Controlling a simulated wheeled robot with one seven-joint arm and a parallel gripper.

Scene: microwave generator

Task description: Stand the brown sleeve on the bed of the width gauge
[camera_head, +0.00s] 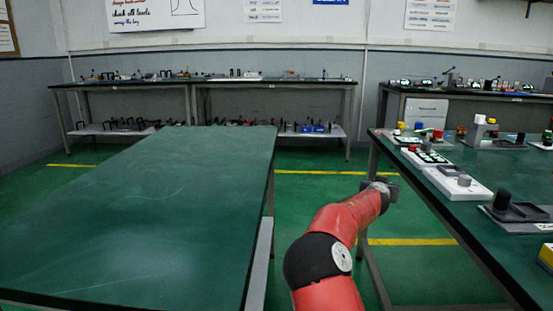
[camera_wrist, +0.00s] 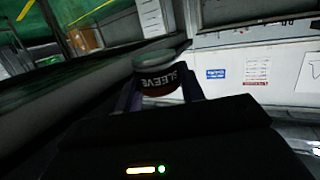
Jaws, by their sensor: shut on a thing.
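The brown sleeve (camera_wrist: 160,82) shows in the wrist view as a short round piece with a pale top, a dark brown band and the word SLEEVE. It sits between the two fingers of my gripper (camera_wrist: 160,94), which are shut on it. In the head view my gripper (camera_head: 387,191) is over the floor gap, left of the right-hand table, and the sleeve cannot be made out there. I cannot tell for sure which device on the right-hand table is the width gauge; a dark grey fixture (camera_head: 525,212) stands near its right side.
The green table (camera_head: 135,220) at left is bare. Benches (camera_head: 205,85) with small items line the back wall.

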